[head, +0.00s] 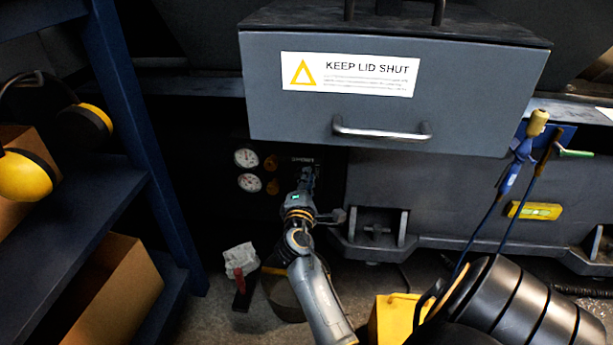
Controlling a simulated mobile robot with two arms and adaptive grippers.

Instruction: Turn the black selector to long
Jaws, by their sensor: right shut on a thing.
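My right gripper (306,178) is at the dark control panel (325,195) below the grey box, with its fingers toward the panel face. It is shut on what looks like the black selector, just under a small pale label (303,160). The selector itself is hidden by the fingers and the dark surroundings, so I cannot tell which position it points to. The label is too small to read. My left gripper is not in view.
Two round gauges (246,157) and orange knobs (270,162) sit left of my right gripper. A grey box (290,115) marked KEEP LID SHUT overhangs the panel. A blue shelf (128,110) stands at left; a bucket (284,292) is below.

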